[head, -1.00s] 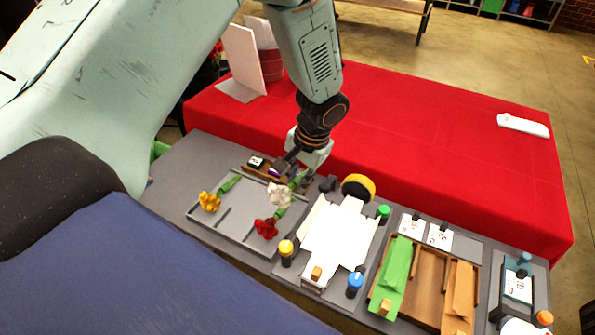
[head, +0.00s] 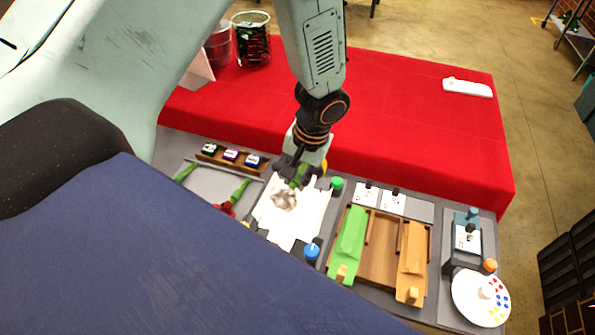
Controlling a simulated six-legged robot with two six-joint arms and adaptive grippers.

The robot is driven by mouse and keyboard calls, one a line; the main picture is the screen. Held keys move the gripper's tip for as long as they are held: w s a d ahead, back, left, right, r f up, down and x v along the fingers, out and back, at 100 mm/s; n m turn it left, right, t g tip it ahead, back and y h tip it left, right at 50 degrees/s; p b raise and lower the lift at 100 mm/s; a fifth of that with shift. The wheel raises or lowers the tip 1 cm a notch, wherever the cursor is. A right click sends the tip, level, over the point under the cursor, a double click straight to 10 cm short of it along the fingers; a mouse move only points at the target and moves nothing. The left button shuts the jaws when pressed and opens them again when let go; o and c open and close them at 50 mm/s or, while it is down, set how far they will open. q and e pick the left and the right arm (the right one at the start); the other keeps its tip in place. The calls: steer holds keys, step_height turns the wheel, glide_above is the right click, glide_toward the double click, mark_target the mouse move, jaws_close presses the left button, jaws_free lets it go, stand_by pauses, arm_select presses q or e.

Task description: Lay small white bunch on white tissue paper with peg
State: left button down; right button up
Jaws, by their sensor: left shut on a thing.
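My left gripper (head: 300,172) is shut on the green stem of the small white bunch (head: 284,199). The white flower head is over the white tissue paper (head: 283,232); I cannot tell whether it touches the paper. The peg near the paper's front edge is not clearly visible. The red bunch (head: 226,208) lies on the grey tray (head: 211,184) left of the paper, partly hidden by my body. Another green stem (head: 185,172) shows on the tray, its flower hidden. My right gripper is not in view.
A row of small boxes (head: 231,156) stands behind the grey tray.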

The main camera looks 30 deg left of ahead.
arm_select(q)
steer(key=shift+s+f, duration=0.1)
steer(key=shift+s+a+f+b, duration=0.2)
steer(key=shift+a+f+b, duration=0.2)
steer(key=shift+f+b, duration=0.1)
steer(key=shift+a+f, duration=0.1)
steer(key=shift+f, duration=0.25)
steer(key=shift+f+b, duration=0.4)
steer(key=shift+b, duration=0.2)
steer(key=shift+w+d+f+b, duration=0.15)
steer(key=shift+d+f+b, duration=0.05)
steer(key=shift+f+b, duration=0.3)
steer(key=shift+w+d+f+b, duration=0.1)
steer(key=shift+d+f+b, duration=0.1)
steer(key=shift+f+b, duration=0.25)
steer(key=f+b, duration=0.2)
steer(key=f, duration=0.1)
steer(key=shift+s+a, duration=0.2)
steer(key=shift+a, duration=0.1)
steer(key=shift+f+b, duration=0.25)
steer(key=shift+b, duration=0.05)
steer(key=shift+w+d+f, duration=0.1)
steer(key=shift+w+d, duration=0.1)
steer(key=shift+d, duration=0.05)
